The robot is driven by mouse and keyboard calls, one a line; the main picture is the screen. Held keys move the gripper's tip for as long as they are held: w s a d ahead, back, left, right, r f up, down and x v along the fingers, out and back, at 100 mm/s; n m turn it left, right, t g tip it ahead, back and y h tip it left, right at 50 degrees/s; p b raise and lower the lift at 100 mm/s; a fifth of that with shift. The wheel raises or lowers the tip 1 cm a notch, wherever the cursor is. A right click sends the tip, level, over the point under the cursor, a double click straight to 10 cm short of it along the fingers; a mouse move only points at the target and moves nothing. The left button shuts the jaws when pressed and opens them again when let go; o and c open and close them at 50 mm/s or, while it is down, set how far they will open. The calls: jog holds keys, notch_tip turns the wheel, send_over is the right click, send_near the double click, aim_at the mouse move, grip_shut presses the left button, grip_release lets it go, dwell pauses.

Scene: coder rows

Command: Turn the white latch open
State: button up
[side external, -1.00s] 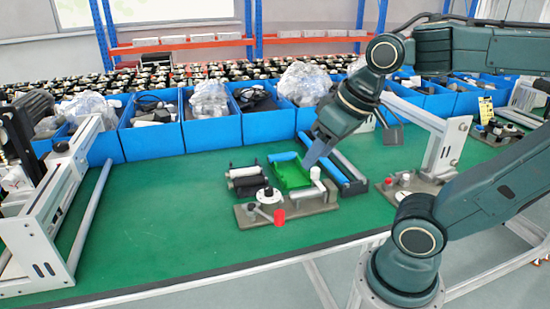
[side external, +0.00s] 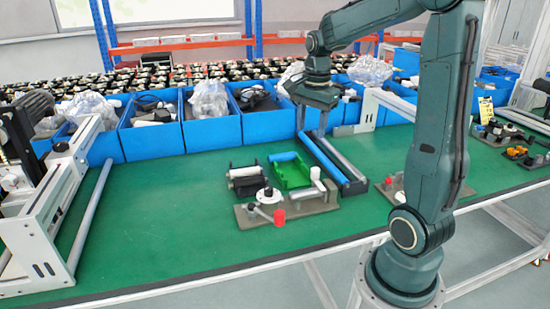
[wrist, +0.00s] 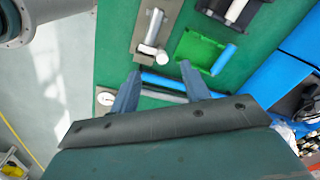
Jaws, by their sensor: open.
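The white latch (side external: 317,184) sits on the right part of a low grey base plate (side external: 324,205) on the green bench. It has a short upright white knob and a bar beside it. In the wrist view the latch (wrist: 153,34) shows a pale bar lying roughly along its plate, with a round white end near my fingers. My gripper (side external: 312,132) is above and behind the latch, clear of it, pointing down. In the wrist view my gripper (wrist: 160,70) has its fingers wide apart with nothing gripped between them.
A red-handled white disc (side external: 270,203) stands left of the latch. Behind are a green tray (side external: 291,177), a black roller part (side external: 246,179) and a roller rail (side external: 335,160). Blue bins (side external: 210,130) line the back. The bench's left-middle (side external: 165,215) is clear.

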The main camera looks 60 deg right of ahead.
aim_at(316, 169)
jog(key=d+f+m, duration=0.3)
jog(key=d, duration=0.2)
jog(key=shift+s+d+m+g, duration=0.2)
jog(key=shift+d+m+g, duration=0.1)
jog(key=shift+m, duration=0.1)
notch_tip(316, 169, down, 14)
jog(key=shift+r, duration=0.2)
dwell(0.5)
jog(key=c, duration=1)
